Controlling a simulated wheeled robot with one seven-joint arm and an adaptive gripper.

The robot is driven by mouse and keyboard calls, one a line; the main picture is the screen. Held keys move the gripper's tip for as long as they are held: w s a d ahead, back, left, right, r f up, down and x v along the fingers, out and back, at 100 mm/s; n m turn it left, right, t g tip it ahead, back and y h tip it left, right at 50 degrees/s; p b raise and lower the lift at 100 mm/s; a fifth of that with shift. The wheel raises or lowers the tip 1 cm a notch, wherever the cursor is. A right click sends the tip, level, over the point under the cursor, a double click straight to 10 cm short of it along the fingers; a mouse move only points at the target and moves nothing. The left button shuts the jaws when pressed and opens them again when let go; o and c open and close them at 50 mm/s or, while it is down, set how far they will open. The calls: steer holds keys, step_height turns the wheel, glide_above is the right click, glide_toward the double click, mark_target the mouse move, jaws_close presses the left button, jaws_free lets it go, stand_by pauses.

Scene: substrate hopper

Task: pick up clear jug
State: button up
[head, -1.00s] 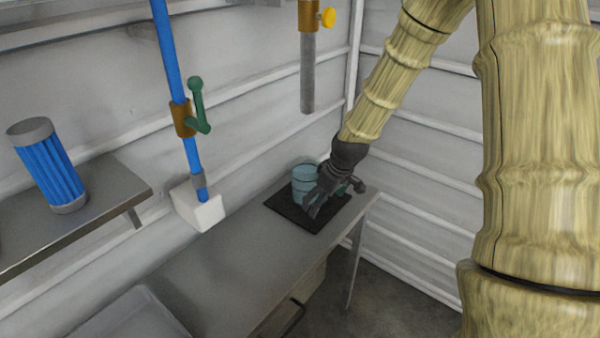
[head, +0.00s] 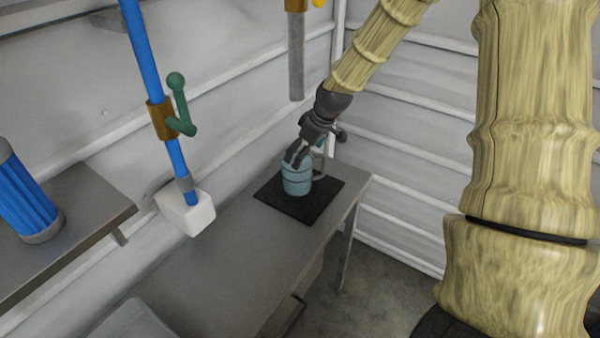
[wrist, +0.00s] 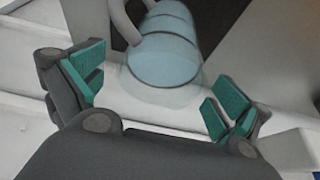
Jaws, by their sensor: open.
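The clear jug (head: 297,182) is a bluish see-through vessel standing upright on a black mat (head: 325,196) at the far end of the metal bench. My gripper (head: 300,155) is at the jug's top in the head view, partly overlapping it. In the wrist view the jug (wrist: 165,60) lies ahead, between and beyond the two fingers, with a curved handle at its upper left. My gripper (wrist: 155,92) is open there, its green-padded fingers spread apart and nothing held between them. Whether a finger touches the jug cannot be told.
A blue pipe (head: 150,90) with a green lever (head: 180,105) ends in a white block (head: 187,211) left of the bench (head: 235,250). A grey pipe (head: 296,60) hangs behind the jug. A shelf (head: 75,215) holds a blue cylinder (head: 25,195). The bench's middle is clear.

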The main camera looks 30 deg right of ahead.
steer(key=shift+a+p+x, duration=0.15)
steer(key=shift+p+x, duration=0.35)
steer(key=shift+x, duration=0.95)
steer(key=shift+a+p+x, duration=0.15)
steer(key=shift+p+x, duration=0.3)
steer(key=shift+x, duration=1)
steer(key=shift+w+r, duration=0.1)
steer(key=c, duration=1.6)
steer(key=shift+r, duration=0.1)
steer(key=shift+c, duration=0.2)
